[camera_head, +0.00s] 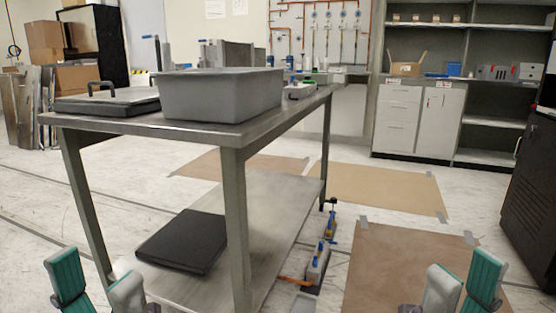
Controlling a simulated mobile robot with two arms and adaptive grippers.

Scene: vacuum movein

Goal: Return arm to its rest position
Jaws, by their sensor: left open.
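My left gripper (97,287) shows at the bottom left, pointing up, with one teal-padded finger and one grey finger. Its fingers are apart and nothing shows between them. My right gripper (463,284) shows at the bottom right in a similar pose, with a grey finger beside a teal-padded one. Its fingers stand close together in the picture, and I cannot tell how far apart they are. No object shows in it. Both grippers are low in the view, and the arms behind them are mostly cut off by the lower edge.
A metal table (200,131) stands ahead, bearing a grey bin (222,97) and a dark flat case (108,104). A black slab (183,241) lies on its lower shelf. Valve equipment (319,262) is beside its right side. Brown floor mats (376,187) lie right. A dark cabinet (530,190) stands far right.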

